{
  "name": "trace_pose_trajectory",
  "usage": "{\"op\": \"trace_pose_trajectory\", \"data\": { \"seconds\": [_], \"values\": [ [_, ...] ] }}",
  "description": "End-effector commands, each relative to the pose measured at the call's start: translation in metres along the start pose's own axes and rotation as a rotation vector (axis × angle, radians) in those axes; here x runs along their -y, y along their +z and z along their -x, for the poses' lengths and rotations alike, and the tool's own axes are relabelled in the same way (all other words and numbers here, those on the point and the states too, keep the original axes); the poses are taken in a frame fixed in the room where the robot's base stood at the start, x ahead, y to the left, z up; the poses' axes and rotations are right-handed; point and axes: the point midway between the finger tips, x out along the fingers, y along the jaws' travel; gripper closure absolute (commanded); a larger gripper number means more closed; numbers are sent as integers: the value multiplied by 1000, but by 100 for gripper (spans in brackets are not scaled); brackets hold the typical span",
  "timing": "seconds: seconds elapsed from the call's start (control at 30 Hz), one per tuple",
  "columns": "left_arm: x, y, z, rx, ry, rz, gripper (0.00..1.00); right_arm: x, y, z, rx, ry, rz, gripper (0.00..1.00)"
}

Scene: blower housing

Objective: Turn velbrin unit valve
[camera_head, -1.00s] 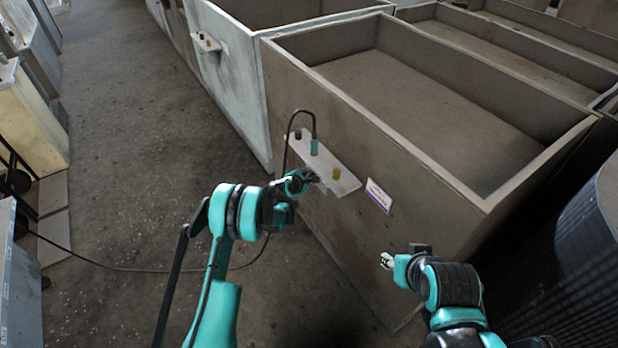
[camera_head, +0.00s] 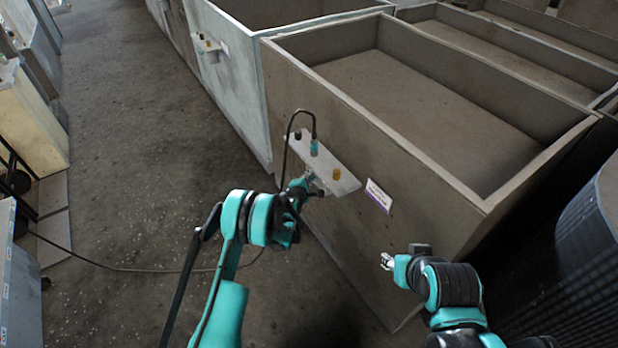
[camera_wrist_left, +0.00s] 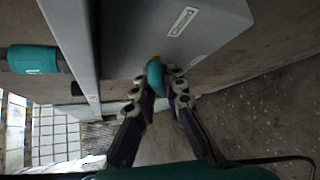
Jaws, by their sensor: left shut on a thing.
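A pale grey bracket (camera_head: 325,165) sticks out from the side of the large grey-brown housing (camera_head: 350,130). On it are a teal connector (camera_head: 314,148) with a black hose, a brass-coloured knob (camera_head: 336,174) and a dark knob (camera_head: 298,136). My left gripper (camera_head: 313,182) is at the bracket's lower front edge. In the left wrist view its fingers (camera_wrist_left: 158,92) are shut on a small teal valve handle (camera_wrist_left: 155,76) by the grey bracket (camera_wrist_left: 150,30). The handle is mostly hidden in the head view. My right gripper (camera_head: 387,261) is beside the housing, apart from the bracket; its jaws are too small to judge.
A white label (camera_head: 378,195) is on the housing right of the bracket. The black hose (camera_head: 284,160) loops down beside my left arm and a cable runs along the floor. A paler housing (camera_head: 235,80) stands behind.

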Motion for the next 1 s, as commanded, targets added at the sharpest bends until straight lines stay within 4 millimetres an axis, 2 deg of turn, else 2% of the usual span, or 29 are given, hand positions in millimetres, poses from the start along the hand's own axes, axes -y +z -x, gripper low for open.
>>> {"op": "trace_pose_trajectory", "data": {
  "seconds": [0.4, 1.0],
  "values": [
    [1, 0, 0, 0, 158, -160, 100, 0, 0, 0, 0, 0, 0, 60],
    [1, 0, 0, 0, 188, -190, 100, 0, 0, 0, 0, 0, 0, 60]
  ]
}}
